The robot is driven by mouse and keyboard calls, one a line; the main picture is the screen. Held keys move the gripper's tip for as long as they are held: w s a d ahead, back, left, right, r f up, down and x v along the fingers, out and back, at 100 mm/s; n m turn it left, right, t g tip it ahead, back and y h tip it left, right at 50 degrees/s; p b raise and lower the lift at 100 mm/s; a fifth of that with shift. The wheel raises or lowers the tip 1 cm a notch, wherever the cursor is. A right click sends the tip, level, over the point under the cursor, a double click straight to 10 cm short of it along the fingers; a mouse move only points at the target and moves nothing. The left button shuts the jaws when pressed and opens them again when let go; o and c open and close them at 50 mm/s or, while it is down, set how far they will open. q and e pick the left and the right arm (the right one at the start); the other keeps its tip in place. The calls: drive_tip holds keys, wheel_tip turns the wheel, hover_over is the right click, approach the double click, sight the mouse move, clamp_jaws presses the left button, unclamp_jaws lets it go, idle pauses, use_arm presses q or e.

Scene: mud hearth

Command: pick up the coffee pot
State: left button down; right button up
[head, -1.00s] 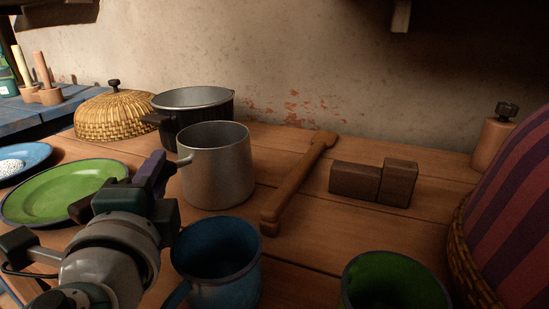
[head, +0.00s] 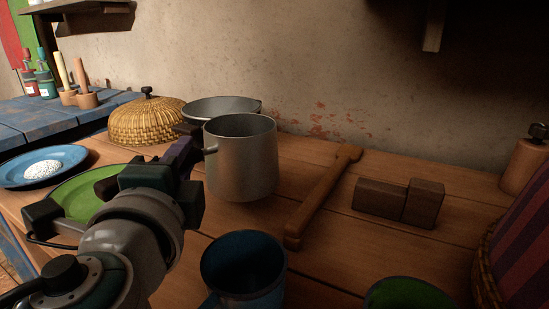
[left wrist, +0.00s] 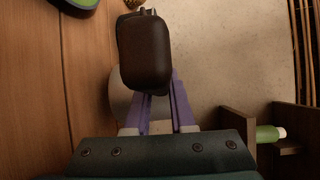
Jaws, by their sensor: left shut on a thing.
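The coffee pot (head: 243,165) is a plain silver-grey metal pot, upright, in the middle of the head view. My left gripper (head: 190,153) comes in from the left with its purple fingers at the pot's handle side, and is shut on the pot. The pot appears slightly raised above the wooden table. In the left wrist view the purple fingers (left wrist: 160,105) run up to a dark rounded shape that covers their tips. I cannot tell for sure what that shape is. The exact grip is hidden. My right gripper is not in view.
A metal pan (head: 222,106) stands close behind the pot, beside a woven dome (head: 147,124). A wooden stick (head: 322,197) and dark blocks (head: 398,202) lie to the right. A blue mug (head: 243,272) and a green-lined vessel (head: 410,296) stand in front. Plates are at left.

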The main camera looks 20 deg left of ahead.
use_arm(q)
wheel_tip(320, 180, up, 16)
drive_tip(key=p, duration=0.6)
drive_tip(key=shift+r, duration=0.15)
idle(0.3)
idle(0.5)
